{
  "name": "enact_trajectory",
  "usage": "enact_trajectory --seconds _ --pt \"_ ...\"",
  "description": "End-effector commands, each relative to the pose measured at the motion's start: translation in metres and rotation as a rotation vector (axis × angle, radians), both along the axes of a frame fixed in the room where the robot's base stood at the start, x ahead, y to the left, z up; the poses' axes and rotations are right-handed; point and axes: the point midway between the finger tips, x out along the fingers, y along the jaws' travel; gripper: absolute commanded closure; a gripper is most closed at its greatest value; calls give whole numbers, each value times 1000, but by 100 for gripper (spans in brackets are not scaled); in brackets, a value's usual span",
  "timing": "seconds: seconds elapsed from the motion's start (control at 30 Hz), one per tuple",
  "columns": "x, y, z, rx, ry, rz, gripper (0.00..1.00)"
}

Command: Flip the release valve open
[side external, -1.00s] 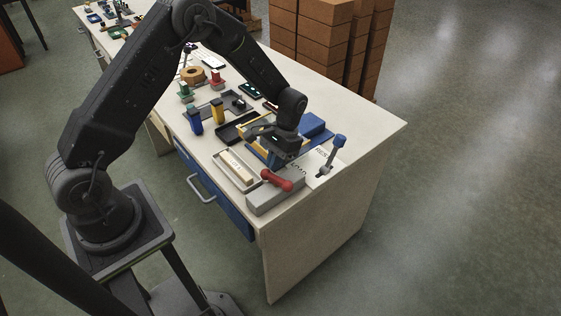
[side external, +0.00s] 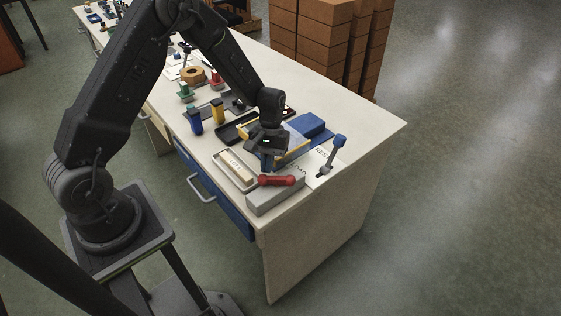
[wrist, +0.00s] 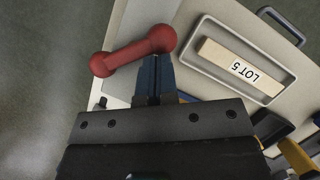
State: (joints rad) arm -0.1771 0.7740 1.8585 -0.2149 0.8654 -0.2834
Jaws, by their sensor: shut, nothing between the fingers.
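The release valve's red handle (side external: 277,181) sits on a grey block (side external: 275,198) at the front corner of the bench. It also lies across the top of the wrist view (wrist: 133,53), with a rounded knob at each end. My gripper (side external: 267,167) points down just behind the handle. In the wrist view its two blue fingers (wrist: 154,62) are together and empty, with their tips right by the handle's right-hand knob. I cannot tell whether they touch it.
A tray (side external: 223,157) with a block marked "LOT 5" (wrist: 240,70) lies beside the valve. A blue-knobbed lever (side external: 332,155) stands to the right on a labelled plate.

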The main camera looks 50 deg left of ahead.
Motion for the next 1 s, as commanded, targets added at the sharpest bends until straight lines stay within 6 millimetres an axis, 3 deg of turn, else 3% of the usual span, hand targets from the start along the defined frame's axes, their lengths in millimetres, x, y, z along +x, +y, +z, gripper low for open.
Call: enact_trajectory --seconds 0.7,1.0 --pt "-16 -4 -1 0 5 391 100" --pt "-19 -6 -1 1 3 465 100"
